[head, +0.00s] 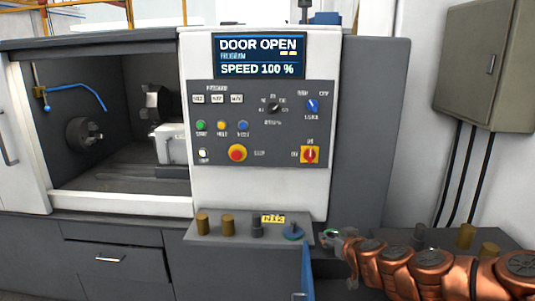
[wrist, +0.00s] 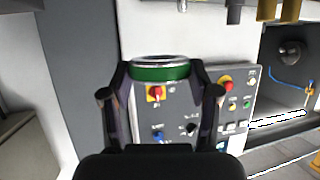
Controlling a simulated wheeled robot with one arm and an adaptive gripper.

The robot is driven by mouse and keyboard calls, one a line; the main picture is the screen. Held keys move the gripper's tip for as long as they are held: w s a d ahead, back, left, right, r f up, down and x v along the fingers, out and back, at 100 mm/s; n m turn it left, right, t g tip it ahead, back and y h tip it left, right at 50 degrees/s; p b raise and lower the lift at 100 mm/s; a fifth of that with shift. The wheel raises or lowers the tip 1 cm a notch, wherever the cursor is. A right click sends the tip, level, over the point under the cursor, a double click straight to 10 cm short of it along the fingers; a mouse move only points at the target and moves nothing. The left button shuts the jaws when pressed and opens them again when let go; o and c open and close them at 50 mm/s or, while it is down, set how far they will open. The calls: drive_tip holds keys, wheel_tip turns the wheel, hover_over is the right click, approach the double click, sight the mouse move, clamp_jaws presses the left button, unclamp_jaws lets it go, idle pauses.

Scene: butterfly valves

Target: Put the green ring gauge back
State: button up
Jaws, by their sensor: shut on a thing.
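The green ring gauge (wrist: 160,70) is a green band with a bright metal rim, held between the two fingertips of my gripper (wrist: 160,76) in the wrist view. In the head view my gripper (head: 338,240) is at the right end of the small shelf below the control panel, at the end of my copper arm. A bit of green and silver there looks like the ring (head: 327,233), mostly hidden and too small to make out. The ring appears held clear of the shelf.
The grey shelf (head: 215,238) carries two brass cylinders (head: 203,223), a dark cylinder (head: 257,229), a yellow label (head: 272,218) and a dark post on a teal base (head: 293,232). More brass pieces (head: 466,235) stand behind my arm. The control panel (head: 262,125) rises above the shelf.

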wheel_tip(320, 180, down, 8)
drive_tip(key=w+m+h, duration=0.1)
drive_tip(key=m+h, duration=0.1)
drive_tip(key=shift+w+a, duration=0.2)
drive_tip(key=shift+a, duration=0.2)
drive_tip(key=shift+r, duration=0.15)
idle(1.5)
